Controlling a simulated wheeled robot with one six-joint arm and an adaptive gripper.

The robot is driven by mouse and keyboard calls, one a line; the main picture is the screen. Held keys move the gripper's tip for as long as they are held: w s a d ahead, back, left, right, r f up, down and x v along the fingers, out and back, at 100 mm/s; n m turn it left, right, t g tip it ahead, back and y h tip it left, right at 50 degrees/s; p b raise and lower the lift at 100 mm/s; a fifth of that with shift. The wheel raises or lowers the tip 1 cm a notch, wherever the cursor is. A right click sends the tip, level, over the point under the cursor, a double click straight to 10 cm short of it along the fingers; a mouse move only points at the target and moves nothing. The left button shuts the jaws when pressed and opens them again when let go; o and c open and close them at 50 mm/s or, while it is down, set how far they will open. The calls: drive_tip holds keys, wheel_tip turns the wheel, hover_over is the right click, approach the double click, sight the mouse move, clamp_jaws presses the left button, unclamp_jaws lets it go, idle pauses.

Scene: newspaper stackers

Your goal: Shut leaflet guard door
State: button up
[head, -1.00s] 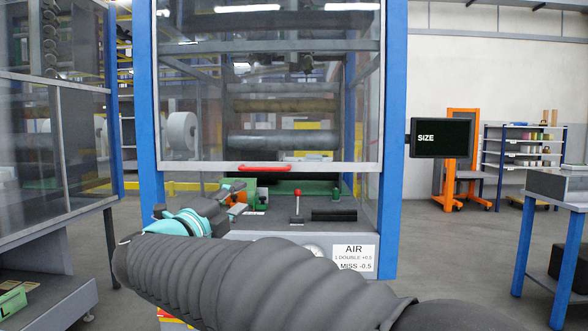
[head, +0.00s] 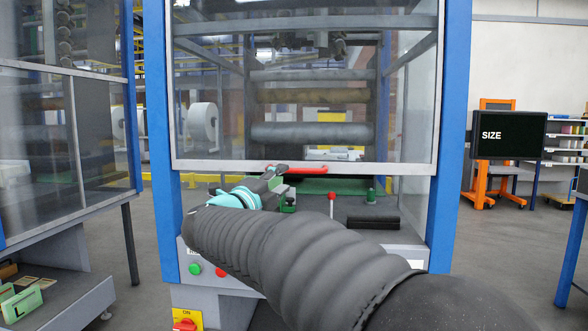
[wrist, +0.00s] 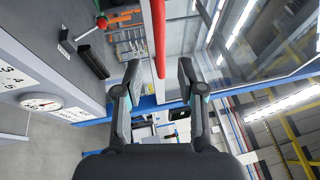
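The leaflet guard door (head: 405,120) is a clear panel in a pale frame between blue posts. It is raised, with an open gap below its bottom rail. A red handle (head: 308,170) runs along that rail. My gripper (head: 276,175) is at the left end of the handle in the head view. In the wrist view my gripper (wrist: 159,75) is open, and the red handle (wrist: 158,35) lies lengthwise with its near end between the two fingertips. I see no clear contact.
Below the door are a red-knobbed lever (head: 332,200), a black block (head: 373,222) and a green button (head: 195,269). A SIZE screen (head: 508,136) hangs right of the right post. Another glazed machine (head: 60,150) stands at left.

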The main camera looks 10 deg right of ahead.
sight(293, 171)
drive_tip(key=p+x, duration=0.1)
drive_tip(key=x, duration=0.5)
drive_tip(key=shift+w+d+r, duration=0.1)
drive_tip(key=shift+w+d, duration=0.15)
drive_tip(key=shift+w, duration=0.1)
clamp_jaws()
